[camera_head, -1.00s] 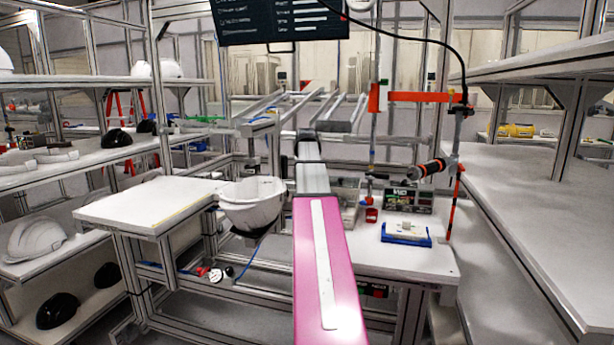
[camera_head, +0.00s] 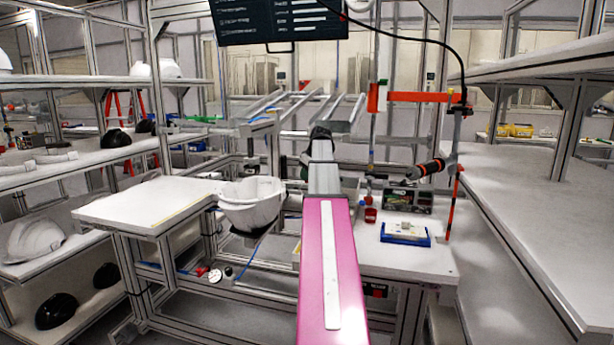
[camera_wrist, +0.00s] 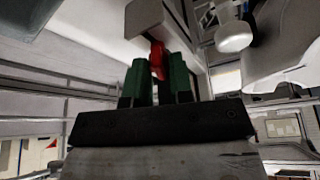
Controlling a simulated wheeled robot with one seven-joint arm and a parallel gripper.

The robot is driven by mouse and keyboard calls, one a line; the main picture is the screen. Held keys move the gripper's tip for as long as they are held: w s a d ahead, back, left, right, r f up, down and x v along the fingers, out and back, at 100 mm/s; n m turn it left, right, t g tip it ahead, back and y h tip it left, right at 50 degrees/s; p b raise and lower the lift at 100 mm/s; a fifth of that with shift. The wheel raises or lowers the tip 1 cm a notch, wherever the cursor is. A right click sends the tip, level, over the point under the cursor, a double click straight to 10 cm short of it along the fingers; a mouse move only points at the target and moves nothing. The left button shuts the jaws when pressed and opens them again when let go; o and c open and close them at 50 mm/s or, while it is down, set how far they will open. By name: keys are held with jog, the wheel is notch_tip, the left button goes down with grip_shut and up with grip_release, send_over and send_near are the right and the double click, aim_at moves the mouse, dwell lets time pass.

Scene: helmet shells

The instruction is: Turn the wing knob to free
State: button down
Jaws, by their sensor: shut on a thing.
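The wing knob (camera_wrist: 157,55) shows as a small red piece in the wrist view, held between the green fingers of my gripper (camera_wrist: 158,68). The fingers cover its lower part, and I cannot tell its turn angle. A grey block lies just beyond it. In the head view I cannot make out the knob or the fingertips; my pink arm reaches forward and blocks that area. A white helmet shell (camera_head: 252,203) sits bowl-up on a dark holder to the left of my arm.
A white side table (camera_head: 145,205) stands at left. A blue tray (camera_head: 405,234), a red cup (camera_head: 370,215) and an orange-black tool (camera_head: 427,169) are on the right of the bench. A long shelf (camera_head: 530,220) runs along the right. Frame posts surround the station.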

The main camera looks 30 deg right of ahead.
jog(key=shift+d+n+g+y, duration=0.1)
jog(key=shift+n+g+y, duration=0.2)
jog(key=shift+n, duration=0.8)
jog(key=shift+n+g+y, duration=0.2)
jog(key=shift+n+y, duration=0.2)
jog(key=shift+n, duration=0.7)
jog(key=c, duration=1)
grip_release()
jog(key=shift+c, duration=0.2)
jog(key=v, duration=1)
jog(key=shift+r, duration=0.4)
